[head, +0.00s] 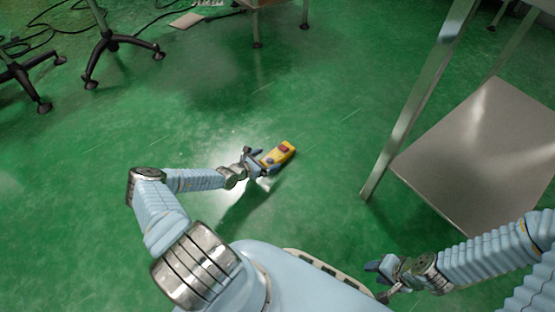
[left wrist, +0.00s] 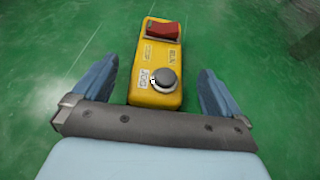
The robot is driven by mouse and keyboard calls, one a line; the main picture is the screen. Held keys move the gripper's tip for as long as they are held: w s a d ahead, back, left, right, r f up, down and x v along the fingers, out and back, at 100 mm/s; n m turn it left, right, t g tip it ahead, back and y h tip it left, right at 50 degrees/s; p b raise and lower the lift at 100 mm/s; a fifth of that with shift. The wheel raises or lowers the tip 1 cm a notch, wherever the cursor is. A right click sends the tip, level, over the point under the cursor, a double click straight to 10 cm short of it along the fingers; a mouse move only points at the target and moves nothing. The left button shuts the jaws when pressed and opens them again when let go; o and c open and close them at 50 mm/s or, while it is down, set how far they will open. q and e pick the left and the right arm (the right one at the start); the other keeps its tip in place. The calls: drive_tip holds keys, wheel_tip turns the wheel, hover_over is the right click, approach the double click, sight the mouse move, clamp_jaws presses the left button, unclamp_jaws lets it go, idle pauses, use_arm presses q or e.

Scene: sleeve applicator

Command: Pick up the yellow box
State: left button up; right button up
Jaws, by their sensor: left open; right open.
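The yellow box (head: 277,154) is a small elongated control box on the green floor in the head view. In the left wrist view the yellow box (left wrist: 155,92) shows a red switch at its far end and a dark round knob near the gripper. My left gripper (head: 258,164) is open at the near end of the box. In the left wrist view its two blue fingers (left wrist: 158,85) stand apart on either side of the box's near end, with green showing between each finger and the box. My right gripper (head: 376,280) is open and empty at the lower right, far from the box.
A metal table or shelf frame with a grey lower shelf (head: 484,155) stands at the right, its leg (head: 405,120) right of the box. Chair bases (head: 108,42) and black cables (head: 45,28) lie at the upper left. The green floor (head: 200,100) around the box is clear.

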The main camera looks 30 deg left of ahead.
sight(276, 155)
use_arm(q)
drive_tip(key=b+x, duration=0.2)
drive_tip(key=x, duration=0.3)
drive_tip(key=shift+w+b, duration=0.1)
drive_tip(key=shift+b, duration=0.3)
drive_tip(key=shift+w, duration=0.25)
drive_tip(key=shift+r, duration=0.1)
drive_tip(key=c, duration=1.4)
